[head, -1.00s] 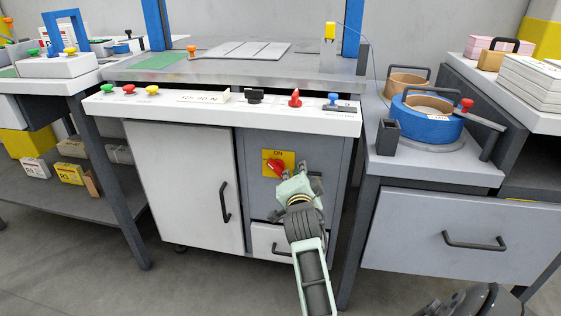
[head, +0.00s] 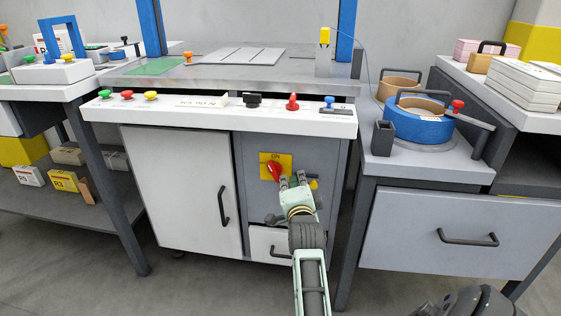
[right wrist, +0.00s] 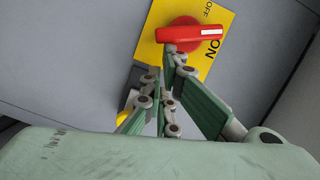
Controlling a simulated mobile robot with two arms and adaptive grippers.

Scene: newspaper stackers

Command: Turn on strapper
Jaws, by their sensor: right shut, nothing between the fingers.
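The strapper's red rotary switch (head: 275,171) sits on a yellow plate (head: 266,158) on the grey front panel, below the white ledge. In the right wrist view the red switch (right wrist: 182,36) has a white mark at its right end, lying between the ON and OFF lettering. My right gripper (head: 292,180) is shut and empty just right of the switch. In the right wrist view one fingertip of the gripper (right wrist: 160,66) is against or very near the switch's lower side; contact is unclear. My left gripper is not in view.
The white ledge (head: 220,115) carries colored buttons and knobs. A white cabinet door (head: 180,190) is to the left, a small drawer (head: 262,243) below. A side table with a blue strap roll (head: 420,122) stands to the right. A yellow part (head: 314,184) is beside the gripper.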

